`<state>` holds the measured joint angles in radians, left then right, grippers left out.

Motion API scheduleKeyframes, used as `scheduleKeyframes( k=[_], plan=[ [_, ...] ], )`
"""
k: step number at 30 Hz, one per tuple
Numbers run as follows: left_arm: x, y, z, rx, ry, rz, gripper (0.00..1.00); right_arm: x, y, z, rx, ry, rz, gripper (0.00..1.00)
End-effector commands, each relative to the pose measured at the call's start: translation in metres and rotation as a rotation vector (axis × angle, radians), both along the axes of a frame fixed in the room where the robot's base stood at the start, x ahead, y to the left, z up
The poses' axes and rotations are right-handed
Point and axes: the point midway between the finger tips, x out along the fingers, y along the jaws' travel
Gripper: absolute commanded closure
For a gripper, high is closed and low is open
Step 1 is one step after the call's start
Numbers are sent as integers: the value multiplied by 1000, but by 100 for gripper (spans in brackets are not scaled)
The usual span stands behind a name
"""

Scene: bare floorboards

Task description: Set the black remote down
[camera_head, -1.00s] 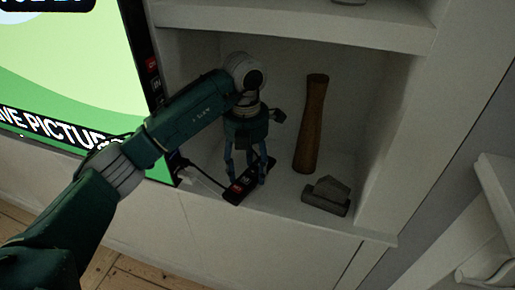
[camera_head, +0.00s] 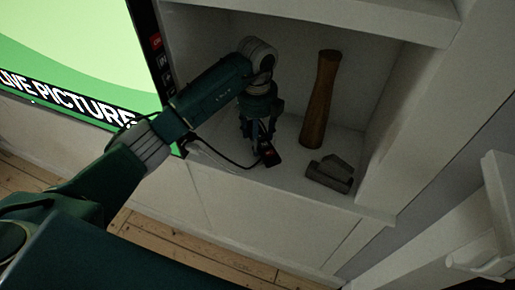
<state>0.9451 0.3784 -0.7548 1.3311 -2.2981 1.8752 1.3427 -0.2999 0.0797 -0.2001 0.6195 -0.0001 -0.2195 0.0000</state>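The black remote (camera_head: 269,155) is in the open shelf compartment, close to its front edge. Its near end, with a small red mark, points toward me, and its far part is hidden by my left gripper. My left gripper (camera_head: 257,148) points down into the compartment, with its fingers at the remote. The fingers are dark and overlap, so I cannot tell whether they are closed on it, or whether the remote touches the shelf floor (camera_head: 290,168). My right gripper is not in view.
A tall brown wooden vase (camera_head: 319,100) stands right of the gripper. A grey block-like object (camera_head: 330,173) lies in front of it. A thin black cable (camera_head: 222,155) runs left of the remote. A lit television (camera_head: 75,55) stands at the left.

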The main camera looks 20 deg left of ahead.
Motion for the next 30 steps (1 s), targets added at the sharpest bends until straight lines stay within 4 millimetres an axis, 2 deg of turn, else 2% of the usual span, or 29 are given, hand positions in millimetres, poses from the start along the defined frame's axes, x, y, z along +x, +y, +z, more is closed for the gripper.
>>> scheduleKeyframes(
  k=[3,6,18,19,21,30],
  plan=[
    [-1,-1,-22,-1,2,-1,74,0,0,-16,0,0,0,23],
    [0,-1,-33,-1,1,-1,74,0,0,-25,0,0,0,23],
    [0,0,-36,1,-1,-2,74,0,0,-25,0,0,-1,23],
    [0,0,-35,0,0,-2,39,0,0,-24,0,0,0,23],
    [0,0,-35,0,0,-2,26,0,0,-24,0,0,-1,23],
    [0,0,-33,0,0,-2,26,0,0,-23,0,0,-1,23]
  ],
)
